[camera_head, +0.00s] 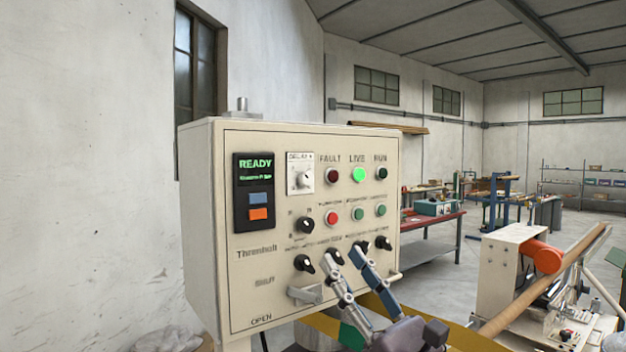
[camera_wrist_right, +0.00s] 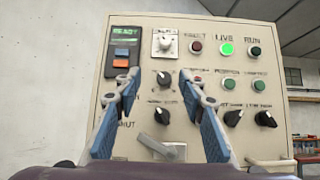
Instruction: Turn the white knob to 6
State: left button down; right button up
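The white knob (camera_head: 303,180) sits on a small white plate labelled DELAY at the upper part of the beige control box (camera_head: 218,290). It also shows in the right wrist view (camera_wrist_right: 166,44), above and between my fingers. Its pointer setting is too small to read. My right gripper (camera_head: 346,254) is open and empty in front of the lower part of the panel, below and to the right of the white knob. In the right wrist view its two blue-padded fingers (camera_wrist_right: 160,88) stand wide apart. My left gripper is out of view.
A display (camera_head: 255,170) reads READY above a blue and an orange button. Lamps, buttons and several black knobs (camera_head: 306,225) crowd the panel around the white knob. A metal latch handle (camera_head: 305,294) juts out low on the panel. A winding machine (camera_head: 510,270) stands at right.

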jog(key=s+a+r+n+g+y, duration=0.3)
jog(key=a+r+n+g+y, duration=0.35)
jog(key=n, duration=0.95)
jog(key=n+h+p, duration=0.1)
jog(key=n+h, duration=1.1)
jog(key=n, duration=0.4)
send_near(309, 179)
jog(key=w, duration=0.1)
jog(key=shift+t+y, duration=0.25)
jog(key=p+x, duration=0.1)
jog(key=x, duration=0.1)
jog(key=p+x, duration=0.1)
jog(key=x, duration=0.2)
jog(key=p+x, duration=0.2)
jog(key=x, duration=0.1)
jog(key=shift+s+a+f, duration=0.2)
jog(key=shift+s+f, duration=0.05)
jog(key=shift+f, duration=0.05)
jog(key=shift+c, duration=0.3)
grip_shut()
